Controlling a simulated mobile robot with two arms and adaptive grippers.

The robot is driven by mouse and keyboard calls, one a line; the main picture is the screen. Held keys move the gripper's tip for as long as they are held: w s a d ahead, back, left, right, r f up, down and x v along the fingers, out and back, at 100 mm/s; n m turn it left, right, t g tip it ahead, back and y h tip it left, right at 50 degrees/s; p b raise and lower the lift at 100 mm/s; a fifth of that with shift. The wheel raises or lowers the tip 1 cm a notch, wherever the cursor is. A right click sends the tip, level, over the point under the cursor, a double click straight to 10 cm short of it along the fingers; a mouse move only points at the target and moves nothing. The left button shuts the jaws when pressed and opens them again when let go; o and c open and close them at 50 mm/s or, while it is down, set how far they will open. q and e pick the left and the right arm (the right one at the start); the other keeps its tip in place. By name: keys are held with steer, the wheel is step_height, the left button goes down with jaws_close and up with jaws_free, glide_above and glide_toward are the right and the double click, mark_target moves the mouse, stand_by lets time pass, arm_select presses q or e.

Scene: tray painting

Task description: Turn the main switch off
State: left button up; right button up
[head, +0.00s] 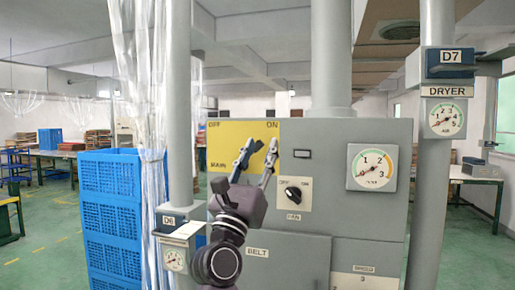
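A yellow plate (223,137) marked OFF and MAIN is on the front of the grey cabinet (330,135). My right gripper (259,148) is in front of the plate's right half, fingers pointing up and spread apart, with no held object visible between them. The main switch itself cannot be made out clearly; my gripper covers part of the plate. A dark piece (218,185) shows at the plate's lower left, beside my gripper; I cannot tell what it is. Whether my gripper touches anything is unclear. My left gripper is out of view.
A black rotary knob (293,194) is right of my gripper, and a dial gauge (371,167) is further right. Blue crates (110,205) and a clear strip curtain (150,90) stand left. A post with the DRYER gauge (446,119) is at right.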

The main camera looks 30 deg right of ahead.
mark_target(257, 146)
steer(key=w+d+m+g+y+p, duration=0.1)
steer(key=w+d+m+y, duration=0.1)
steer(key=w, duration=0.1)
steer(key=w+d+m+g+y, duration=0.1)
steer(key=w+d+m+y, duration=0.1)
steer(key=w+m+y, duration=0.1)
steer(key=w+d+m+g+y+p, duration=0.1)
steer(key=w+d+m+y, duration=0.1)
steer(key=w+m+y, duration=0.1)
steer(key=shift+w+f+p, duration=0.1)
steer(key=shift+w+p, duration=0.25)
steer(key=shift+w, duration=0.35)
steer(key=shift+w+d+f, duration=0.1)
steer(key=shift+w+d, duration=0.1)
steer(key=shift+w, duration=0.1)
steer(key=shift+c, duration=0.2)
jaws_close()
